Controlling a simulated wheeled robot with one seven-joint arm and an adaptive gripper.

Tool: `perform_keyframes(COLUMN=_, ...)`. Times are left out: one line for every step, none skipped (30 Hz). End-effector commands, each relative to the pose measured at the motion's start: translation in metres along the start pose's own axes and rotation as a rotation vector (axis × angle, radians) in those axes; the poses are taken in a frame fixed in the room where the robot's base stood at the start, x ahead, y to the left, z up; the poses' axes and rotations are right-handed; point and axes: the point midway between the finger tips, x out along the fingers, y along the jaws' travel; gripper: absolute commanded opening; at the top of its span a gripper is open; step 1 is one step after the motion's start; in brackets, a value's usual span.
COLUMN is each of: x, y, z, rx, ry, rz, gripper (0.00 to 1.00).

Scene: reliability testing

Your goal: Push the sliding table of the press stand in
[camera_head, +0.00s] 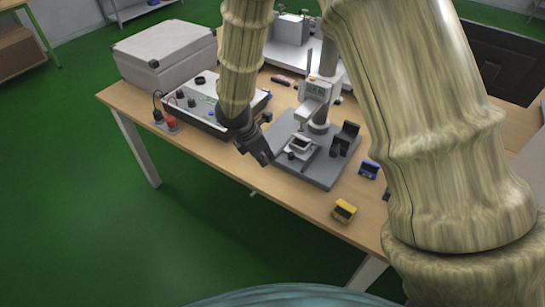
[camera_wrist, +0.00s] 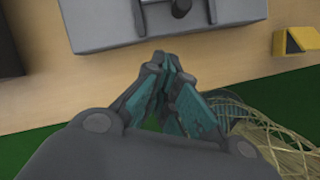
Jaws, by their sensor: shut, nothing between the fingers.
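The press stand has a grey base plate (camera_head: 322,172) on the wooden table, with an upright column and a white press head (camera_head: 315,90) above it. The sliding table (camera_head: 299,147) sits low under the head, with a light tray on top and a dark knob at its front. In the wrist view the base (camera_wrist: 95,32) and the dark knob (camera_wrist: 180,8) show at the top edge; the rest of the slide is cut off. My gripper (camera_head: 264,161) is shut and empty, pointing down just left of the base's front edge. In the wrist view my fingertips (camera_wrist: 163,58) lie just short of the base.
A control box (camera_head: 205,108) with knobs and a red plug (camera_head: 171,123) are to the left. A grey case (camera_head: 165,52) stands behind. The front table strip is mostly clear.

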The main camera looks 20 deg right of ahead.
Motion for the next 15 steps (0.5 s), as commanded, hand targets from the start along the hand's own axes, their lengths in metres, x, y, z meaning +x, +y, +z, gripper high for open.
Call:
perform_keyframes(x=-0.008, y=0.000, z=0.000, rx=0.001, ry=0.000, rz=0.002, gripper=0.00)
perform_keyframes(x=-0.013, y=0.000, z=-0.001, rx=0.001, ry=0.001, rz=0.002, gripper=0.00)
perform_keyframes(x=-0.019, y=0.000, z=-0.001, rx=0.000, ry=0.001, rz=0.002, gripper=0.00)
perform_keyframes(x=-0.024, y=0.000, z=-0.001, rx=-0.001, ry=0.000, rz=0.002, gripper=0.00)
perform_keyframes(x=-0.029, y=0.000, z=-0.001, rx=0.000, ry=0.001, rz=0.002, gripper=0.00)
perform_keyframes(x=-0.035, y=0.000, z=-0.001, rx=0.000, ry=0.001, rz=0.002, gripper=0.00)
perform_keyframes(x=-0.040, y=0.001, z=-0.001, rx=-0.001, ry=0.001, rz=0.002, gripper=0.00)
perform_keyframes(x=-0.045, y=0.001, z=-0.001, rx=-0.001, ry=0.000, rz=0.002, gripper=0.00)
perform_keyframes(x=-0.050, y=0.000, z=-0.002, rx=0.000, ry=0.001, rz=0.001, gripper=0.00)
perform_keyframes(x=-0.054, y=0.000, z=-0.002, rx=-0.001, ry=0.002, rz=0.001, gripper=0.00)
perform_keyframes(x=-0.058, y=0.000, z=-0.002, rx=-0.001, ry=0.001, rz=0.002, gripper=0.00)
perform_keyframes(x=-0.063, y=0.000, z=-0.001, rx=-0.002, ry=0.000, rz=0.001, gripper=0.00)
perform_keyframes(x=-0.065, y=0.000, z=-0.001, rx=-0.001, ry=0.000, rz=0.000, gripper=0.00)
perform_keyframes(x=-0.068, y=0.000, z=-0.001, rx=0.000, ry=0.001, rz=0.000, gripper=0.00)
perform_keyframes(x=-0.071, y=0.000, z=-0.001, rx=0.000, ry=0.001, rz=-0.001, gripper=0.00)
